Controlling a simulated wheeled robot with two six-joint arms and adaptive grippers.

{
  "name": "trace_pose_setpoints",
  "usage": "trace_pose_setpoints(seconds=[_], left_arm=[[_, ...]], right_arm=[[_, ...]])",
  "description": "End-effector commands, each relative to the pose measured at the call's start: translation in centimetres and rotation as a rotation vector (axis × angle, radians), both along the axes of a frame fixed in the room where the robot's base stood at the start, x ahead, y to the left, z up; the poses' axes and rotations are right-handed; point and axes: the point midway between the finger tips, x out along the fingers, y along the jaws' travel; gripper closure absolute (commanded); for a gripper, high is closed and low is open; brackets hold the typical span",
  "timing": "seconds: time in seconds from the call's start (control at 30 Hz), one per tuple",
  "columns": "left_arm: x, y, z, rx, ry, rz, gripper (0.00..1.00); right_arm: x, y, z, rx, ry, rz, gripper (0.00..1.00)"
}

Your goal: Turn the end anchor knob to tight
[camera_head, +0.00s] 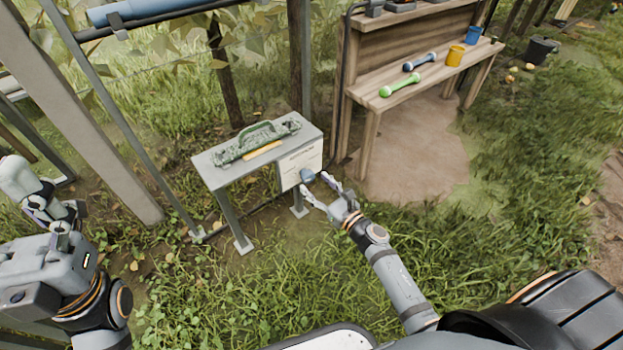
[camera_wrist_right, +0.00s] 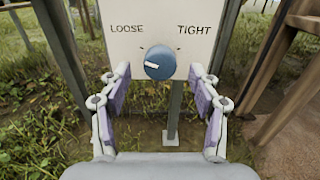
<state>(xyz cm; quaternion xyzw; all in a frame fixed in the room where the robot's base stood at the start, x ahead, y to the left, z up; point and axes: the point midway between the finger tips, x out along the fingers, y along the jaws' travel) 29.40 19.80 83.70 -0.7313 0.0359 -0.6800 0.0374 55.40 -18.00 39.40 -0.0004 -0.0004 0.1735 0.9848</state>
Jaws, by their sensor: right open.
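The blue round knob (camera_wrist_right: 159,62) sits on a white panel (camera_wrist_right: 126,12) marked LOOSE at left and TIGHT at right. Its white pointer mark lies on the knob's left side, toward the LOOSE side. In the head view the knob (camera_head: 307,175) is on the front of a small grey stand. My right gripper (camera_head: 314,182) is open in front of the panel. In the right wrist view its fingers (camera_wrist_right: 160,70) stand left and right of the knob, apart from it. My left gripper (camera_head: 46,210) is at the far left, away from the panel; its jaw state is unclear.
The grey stand (camera_head: 212,174) carries a green-handled mottled object (camera_head: 255,143). A wooden bench (camera_head: 355,92) at the upper right holds green and blue dumbbell-shaped tools (camera_head: 405,86) and a yellow cup (camera_head: 455,55). Grey posts stand at the left. Grass lies open at the right.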

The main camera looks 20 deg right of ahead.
Motion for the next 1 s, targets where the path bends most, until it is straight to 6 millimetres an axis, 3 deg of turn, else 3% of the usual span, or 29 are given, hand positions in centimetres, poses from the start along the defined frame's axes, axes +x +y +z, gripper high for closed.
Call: trace_pose_setpoints(seconds=[0.2,0.5,0.9,1.0], left_arm=[[0.0,0.0,0.0,0.000,0.000,0.000,0.23],[0.0,0.0,-0.1,0.000,0.000,0.000,0.23],[0.0,0.0,-0.1,0.000,0.001,0.000,0.23],[0.0,0.0,0.0,0.000,0.001,0.000,0.23]], right_arm=[[2.4,0.9,0.0,0.001,0.000,-0.001,0.38],[2.7,1.0,-0.1,0.001,0.001,0.000,0.38],[2.7,1.0,-0.1,0.001,0.001,0.000,0.92],[2.6,1.0,-0.1,0.002,0.002,-0.001,0.93]])
